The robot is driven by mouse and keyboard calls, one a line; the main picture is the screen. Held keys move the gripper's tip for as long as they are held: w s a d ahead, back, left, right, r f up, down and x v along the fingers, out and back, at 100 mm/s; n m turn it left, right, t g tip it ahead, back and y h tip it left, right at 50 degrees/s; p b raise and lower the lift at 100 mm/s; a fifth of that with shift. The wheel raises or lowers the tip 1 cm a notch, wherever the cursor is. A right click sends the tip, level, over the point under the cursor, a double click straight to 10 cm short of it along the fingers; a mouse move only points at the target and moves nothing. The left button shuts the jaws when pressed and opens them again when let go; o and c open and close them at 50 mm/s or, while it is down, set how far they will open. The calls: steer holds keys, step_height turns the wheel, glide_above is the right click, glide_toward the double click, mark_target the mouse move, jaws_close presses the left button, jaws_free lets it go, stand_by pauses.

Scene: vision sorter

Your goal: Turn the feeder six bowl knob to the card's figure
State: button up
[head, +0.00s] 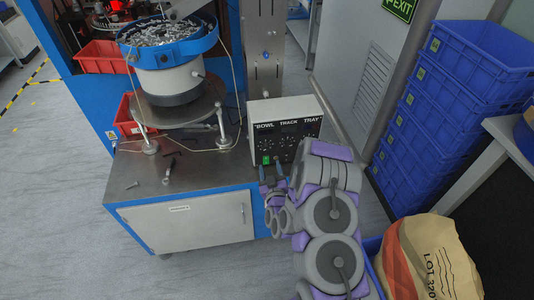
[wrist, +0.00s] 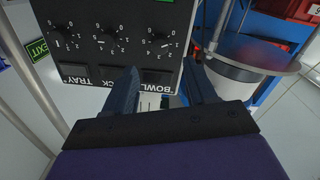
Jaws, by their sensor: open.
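The grey-black control box (head: 284,131) stands at the right end of the metal bench, lettered BOWL, TRACK, TRAY along its top. In the wrist view the panel appears upside down, with three dark knobs in a row. The bowl knob (wrist: 158,42) is the rightmost there, ringed by white figures; its exact pointer setting is too small to read. My gripper (wrist: 162,88) is open and empty, its two fingers apart below that knob in the picture, over the BOWL label area. In the head view my gripper (head: 273,172) is at the box's lower left front. No card is readable.
A blue-rimmed bowl feeder (head: 170,48) of metal parts stands left of the box. Loose small tools lie on the bench (head: 150,178). Blue crates (head: 435,120) and a sack (head: 430,258) are at right.

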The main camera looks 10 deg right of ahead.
mark_target(266, 149)
steer(key=shift+w+d+r+p, duration=0.1)
steer(key=shift+w+p, duration=0.1)
steer(key=shift+w, duration=1.85)
steer(key=shift+w+r+p, duration=0.1)
steer(key=shift+w+p, duration=0.05)
steer(key=shift+w, duration=1.9)
jaws_close()
steer(key=shift+m, duration=0.3)
